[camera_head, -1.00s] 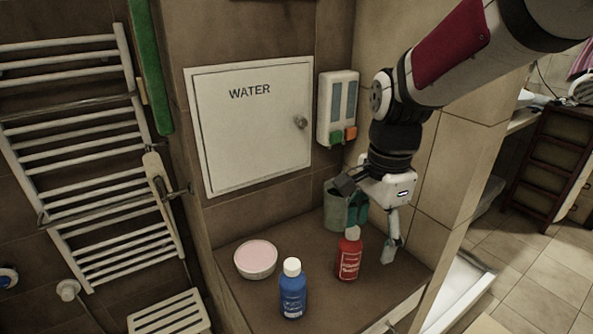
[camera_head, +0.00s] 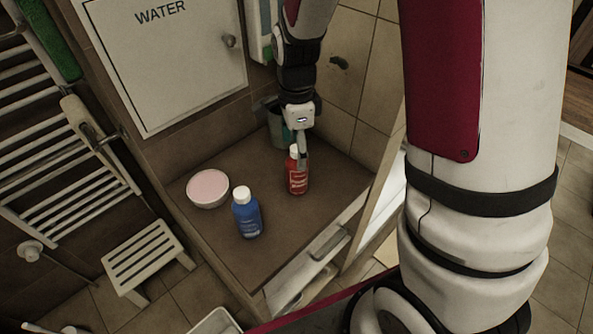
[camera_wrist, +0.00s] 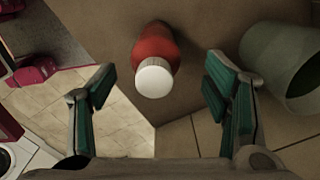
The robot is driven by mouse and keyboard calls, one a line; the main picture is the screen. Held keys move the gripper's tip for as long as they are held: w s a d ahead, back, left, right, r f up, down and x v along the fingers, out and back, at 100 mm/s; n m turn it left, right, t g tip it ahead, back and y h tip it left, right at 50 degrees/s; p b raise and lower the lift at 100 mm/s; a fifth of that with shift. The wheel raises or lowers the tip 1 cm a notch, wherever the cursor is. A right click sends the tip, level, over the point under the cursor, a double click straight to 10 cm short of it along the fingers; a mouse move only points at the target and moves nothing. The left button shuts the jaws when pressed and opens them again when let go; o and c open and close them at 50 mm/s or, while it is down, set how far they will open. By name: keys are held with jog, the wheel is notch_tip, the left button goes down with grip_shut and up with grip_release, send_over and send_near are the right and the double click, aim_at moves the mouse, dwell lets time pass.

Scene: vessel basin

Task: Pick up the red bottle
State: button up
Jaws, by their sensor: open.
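The red bottle (camera_head: 297,178) with a white cap stands upright on the brown counter (camera_head: 275,240), right of the blue bottle. My gripper (camera_head: 301,150) is over the counter at the red bottle, and one finger covers part of the bottle's top. In the wrist view my gripper (camera_wrist: 160,92) is open with its two green-padded fingers apart. There the red bottle (camera_wrist: 156,47) shows between the fingers and ahead of them, its white cap toward the camera. A gap shows on both sides of the bottle.
A blue bottle (camera_head: 247,218) with a white cap and a pink-topped bowl (camera_head: 208,187) stand to the left on the counter. A grey-green cup (camera_head: 280,128) stands behind the red bottle; it also shows right in the wrist view (camera_wrist: 275,65). Walls bound the back and right.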

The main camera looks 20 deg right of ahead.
aim_at(296, 182)
jog(key=shift+s+f, duration=0.15)
jog(key=shift+f, duration=1.2)
jog(key=shift+s+f, duration=0.1)
jog(key=shift+f, duration=1.25)
jog(key=shift+c, duration=0.2)
jog(key=c, duration=1.4)
